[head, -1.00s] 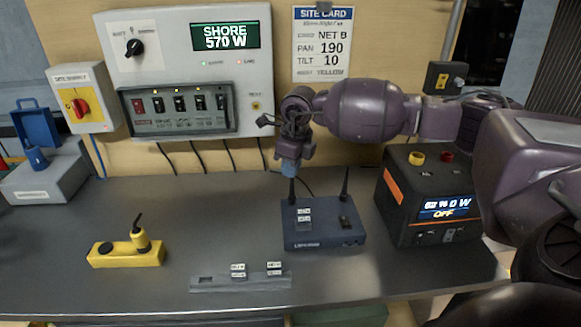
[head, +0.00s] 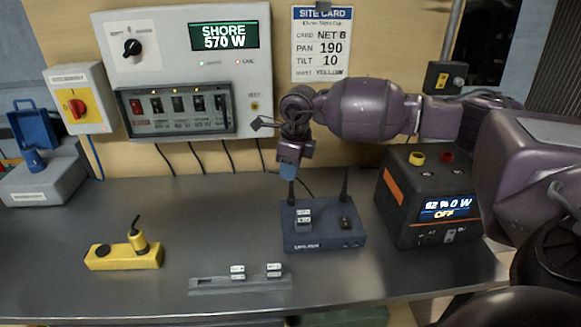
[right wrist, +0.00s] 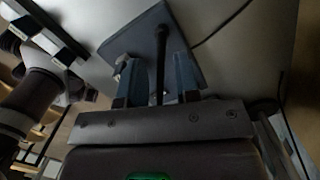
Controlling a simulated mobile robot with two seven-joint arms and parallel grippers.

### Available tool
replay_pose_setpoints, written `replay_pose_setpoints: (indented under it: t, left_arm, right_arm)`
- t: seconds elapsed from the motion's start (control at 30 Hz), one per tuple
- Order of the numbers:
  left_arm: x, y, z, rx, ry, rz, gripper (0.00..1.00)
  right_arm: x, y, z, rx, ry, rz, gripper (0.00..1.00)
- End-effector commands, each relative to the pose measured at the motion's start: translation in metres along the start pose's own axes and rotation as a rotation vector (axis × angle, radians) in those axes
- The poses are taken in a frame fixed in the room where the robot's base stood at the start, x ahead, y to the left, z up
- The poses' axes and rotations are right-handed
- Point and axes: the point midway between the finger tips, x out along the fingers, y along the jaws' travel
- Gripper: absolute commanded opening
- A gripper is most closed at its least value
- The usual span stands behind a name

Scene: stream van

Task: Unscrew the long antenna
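A blue router box (head: 325,241) stands on the bench with two black antennas. The left antenna (head: 291,189) rises to my right gripper (head: 288,172), which hides its top. The right antenna (head: 345,185) stands clear, so I cannot compare their full lengths. In the right wrist view the blue fingers of my right gripper (right wrist: 157,80) are open on either side of a black antenna (right wrist: 160,55), with gaps on both sides. The router (right wrist: 140,40) shows beyond them.
A black power station (head: 408,165) stands right of the router. In front lies a grey rack (head: 250,285) with small cards. A yellow box (head: 110,262) with a short black stub stands left. A switch panel (head: 160,70) is on the wall behind. The bench between is clear.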

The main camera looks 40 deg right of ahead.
Motion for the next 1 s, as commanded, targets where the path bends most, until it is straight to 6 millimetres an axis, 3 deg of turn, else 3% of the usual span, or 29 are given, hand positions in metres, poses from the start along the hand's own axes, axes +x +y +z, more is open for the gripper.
replay_pose_setpoints:
  t: [1.0]
  left_arm:
    - [-0.006,-0.002,-0.021,0.000,0.032,-0.003,0.43]
  right_arm:
    - [-0.001,0.000,0.000,0.245,-0.001,-0.029,0.30]
